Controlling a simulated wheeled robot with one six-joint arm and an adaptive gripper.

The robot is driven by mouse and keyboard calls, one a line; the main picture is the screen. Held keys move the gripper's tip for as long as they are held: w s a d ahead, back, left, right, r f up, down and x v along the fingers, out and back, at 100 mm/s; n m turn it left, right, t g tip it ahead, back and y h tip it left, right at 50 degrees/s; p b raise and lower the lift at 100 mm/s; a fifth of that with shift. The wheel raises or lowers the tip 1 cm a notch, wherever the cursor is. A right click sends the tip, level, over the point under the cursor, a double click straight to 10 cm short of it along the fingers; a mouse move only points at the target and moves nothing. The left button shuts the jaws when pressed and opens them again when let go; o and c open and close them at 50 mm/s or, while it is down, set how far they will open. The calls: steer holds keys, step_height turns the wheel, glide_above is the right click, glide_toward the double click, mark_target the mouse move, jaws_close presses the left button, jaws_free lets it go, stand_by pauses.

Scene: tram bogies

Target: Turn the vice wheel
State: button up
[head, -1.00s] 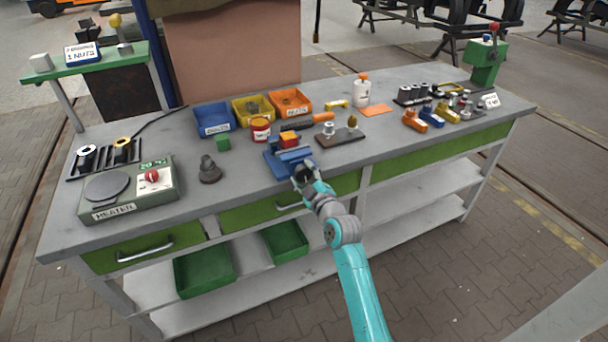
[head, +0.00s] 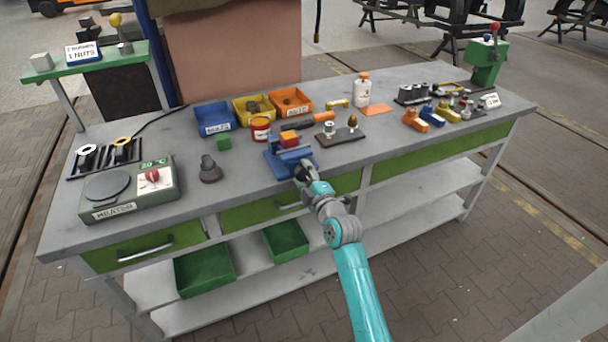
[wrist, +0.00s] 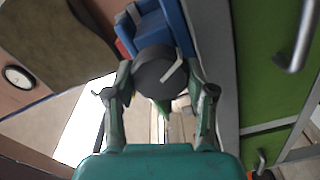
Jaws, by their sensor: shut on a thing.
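The blue vice (head: 289,159) stands near the front edge of the workbench, with an orange-red block (head: 289,138) at its top. In the wrist view the vice's blue body (wrist: 158,28) is at the top, with the dark round vice wheel (wrist: 160,80) in front of it. A pale bar crosses the wheel's face. My gripper (head: 303,172) is at the front of the vice in the head view. In the wrist view my gripper (wrist: 161,88) has one finger on each side of the wheel and is shut on it. The wheel is mostly hidden by my gripper in the head view.
A brown board (head: 340,137) with fittings lies to the right. The heater (head: 130,188) is at the left. Drawer handles stick out below the bench edge.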

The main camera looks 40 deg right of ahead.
steer(key=o, duration=1.2)
steer(key=shift+c, duration=0.2)
steer(key=v, duration=1.2)
steer(key=shift+a, duration=0.1)
